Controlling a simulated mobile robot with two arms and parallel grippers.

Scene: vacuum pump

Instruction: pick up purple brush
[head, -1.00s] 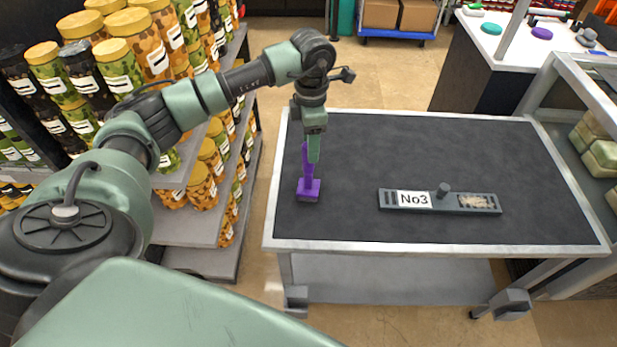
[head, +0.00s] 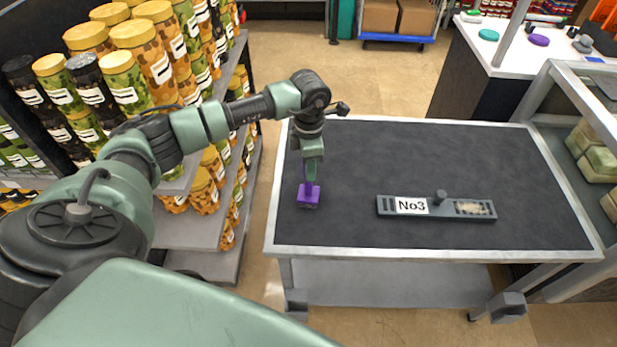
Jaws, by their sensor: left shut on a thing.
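The purple brush (head: 309,195) is at the left part of the dark cart top, its block-shaped head low and its handle pointing up. My left gripper (head: 311,178) comes down from above and is shut on the brush's handle, with the fingers hiding much of it. I cannot tell whether the brush head touches the cart top. My right gripper is not in view.
The cart's dark top (head: 430,160) has a raised pale metal rim. A grey holder labelled No3 (head: 436,208) lies on it to the right of the brush. Shelves of jars (head: 205,195) stand close on the left. The cart's back half is clear.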

